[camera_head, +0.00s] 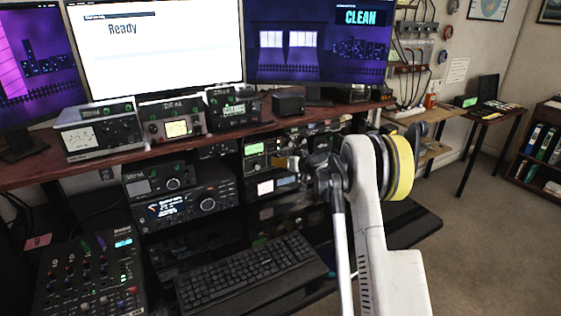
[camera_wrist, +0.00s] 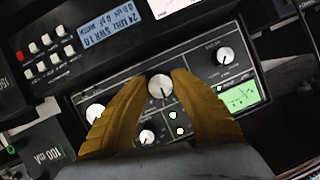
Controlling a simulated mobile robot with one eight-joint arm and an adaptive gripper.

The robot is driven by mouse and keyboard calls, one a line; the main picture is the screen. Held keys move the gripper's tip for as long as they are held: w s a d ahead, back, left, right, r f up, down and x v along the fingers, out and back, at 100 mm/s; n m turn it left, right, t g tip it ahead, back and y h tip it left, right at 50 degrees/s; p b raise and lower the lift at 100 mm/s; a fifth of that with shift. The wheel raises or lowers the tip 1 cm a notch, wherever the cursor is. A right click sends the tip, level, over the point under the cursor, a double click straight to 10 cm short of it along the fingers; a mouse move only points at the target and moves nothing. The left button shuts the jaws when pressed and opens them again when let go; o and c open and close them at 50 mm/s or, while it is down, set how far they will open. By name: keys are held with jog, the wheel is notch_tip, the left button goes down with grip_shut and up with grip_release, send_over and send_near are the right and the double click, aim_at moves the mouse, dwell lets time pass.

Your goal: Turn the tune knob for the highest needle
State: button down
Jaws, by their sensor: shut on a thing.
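A dark panel (camera_wrist: 200,75) with several silver-white knobs fills the middle of the wrist view. My gripper (camera_wrist: 162,77) has its two brown-yellow fingers on either side of the larger middle knob (camera_wrist: 160,88) and is shut on it. The knob's face and a pointer mark show between the fingertips. A lit green meter (camera_wrist: 243,97) sits at the right of this panel; its needle is too small to read surely. In the head view my gripper (camera_head: 283,162) reaches the radio shelf beside a unit with a green display (camera_head: 254,149), and my arm hides part of it.
Other knobs sit close by, at the upper right (camera_wrist: 224,55), lower middle (camera_wrist: 147,137) and left (camera_wrist: 95,113). A unit with a blue display (camera_wrist: 108,24) and buttons adjoins the panel. A keyboard (camera_head: 250,270) and mixer (camera_head: 90,275) lie below the shelf. Monitors stand above.

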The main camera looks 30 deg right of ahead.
jog(key=c, duration=1)
grip_release()
jog(key=shift+c, duration=0.2)
jog(key=v, duration=1.2)
jog(key=shift+d, duration=0.1)
